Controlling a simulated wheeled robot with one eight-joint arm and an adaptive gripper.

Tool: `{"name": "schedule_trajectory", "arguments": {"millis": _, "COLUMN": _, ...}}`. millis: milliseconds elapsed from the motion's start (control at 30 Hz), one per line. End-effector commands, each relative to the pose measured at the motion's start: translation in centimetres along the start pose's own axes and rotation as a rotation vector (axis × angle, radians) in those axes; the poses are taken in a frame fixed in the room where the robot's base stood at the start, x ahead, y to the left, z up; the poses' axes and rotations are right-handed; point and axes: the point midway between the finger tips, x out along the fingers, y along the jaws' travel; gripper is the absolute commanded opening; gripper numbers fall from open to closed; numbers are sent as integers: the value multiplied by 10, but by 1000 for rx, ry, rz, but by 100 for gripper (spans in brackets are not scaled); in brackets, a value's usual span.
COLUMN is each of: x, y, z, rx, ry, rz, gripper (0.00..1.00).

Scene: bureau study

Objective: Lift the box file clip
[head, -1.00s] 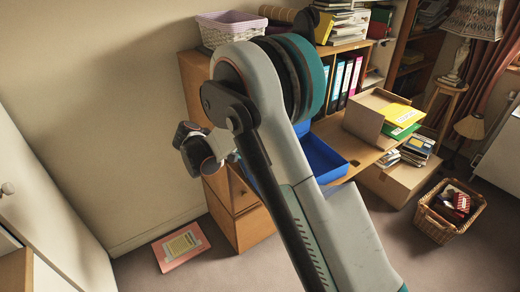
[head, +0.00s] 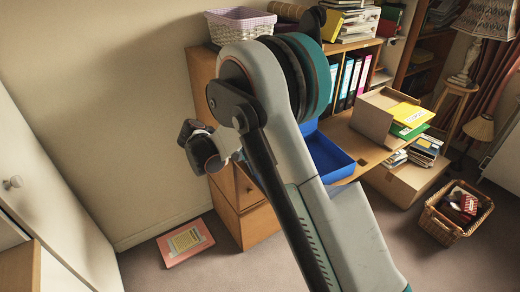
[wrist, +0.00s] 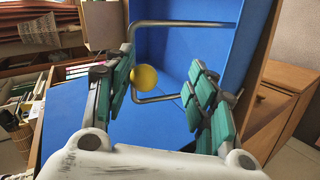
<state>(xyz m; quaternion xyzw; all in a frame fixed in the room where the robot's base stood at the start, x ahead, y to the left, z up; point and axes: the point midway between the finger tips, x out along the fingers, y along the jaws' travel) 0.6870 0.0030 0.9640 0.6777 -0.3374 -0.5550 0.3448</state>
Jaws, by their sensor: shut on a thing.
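The blue box file (head: 328,157) lies open on the desk, partly hidden behind my arm in the head view. In the wrist view the box file (wrist: 180,50) fills the middle. Its clip (wrist: 185,23) is a bent metal wire with a round yellow knob (wrist: 144,77). The knob sits against the left finger in the picture. The exact contact at the right finger is unclear.
A cardboard box (head: 375,115) with yellow and green folders stands right of the box file. Upright binders (head: 355,80) stand behind. A wicker basket (head: 455,213) and a pink folder (head: 185,243) are on the floor. The carpet between them is mostly clear.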

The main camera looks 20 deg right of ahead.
Motion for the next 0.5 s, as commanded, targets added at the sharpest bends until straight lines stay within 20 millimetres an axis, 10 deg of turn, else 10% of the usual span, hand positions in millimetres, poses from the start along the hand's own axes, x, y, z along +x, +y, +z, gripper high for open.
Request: {"name": "schedule_trajectory", "arguments": {"millis": 500, "x": -5, "y": 1, "z": 0, "rx": 1, "ry": -3, "rz": -1, "gripper": 44}}
